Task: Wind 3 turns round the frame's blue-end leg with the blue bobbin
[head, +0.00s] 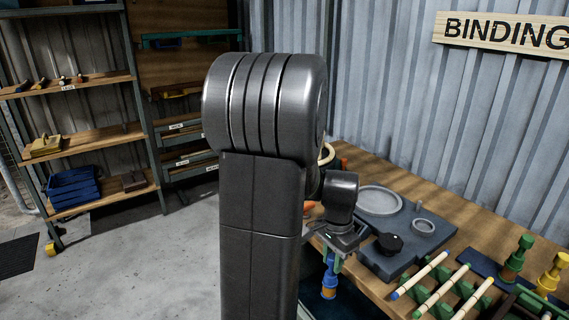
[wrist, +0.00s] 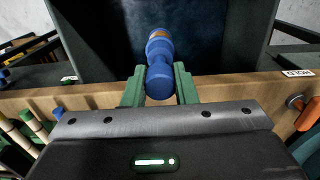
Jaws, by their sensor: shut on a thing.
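My gripper (wrist: 159,88) has green fingers shut on the blue bobbin (wrist: 158,50), which has an orange-brown band of winding. In the head view my gripper (head: 333,257) is at the bench's near edge, and the bobbin (head: 329,284) hangs below it. The frame's pale legs lie at the lower right of the head view. The blue-end leg (head: 420,275) is the leftmost, its blue tip towards the bench's near edge. The gripper and bobbin are left of this leg, clearly apart from it. I cannot see any winding on the leg.
The wooden bench (head: 375,287) carries a dark plate (head: 415,240) with round forms and a black knob (head: 389,243). A green bobbin (head: 516,258) and a yellow bobbin (head: 553,272) stand behind the legs. Shelves (head: 85,140) stand at left. My arm blocks the middle view.

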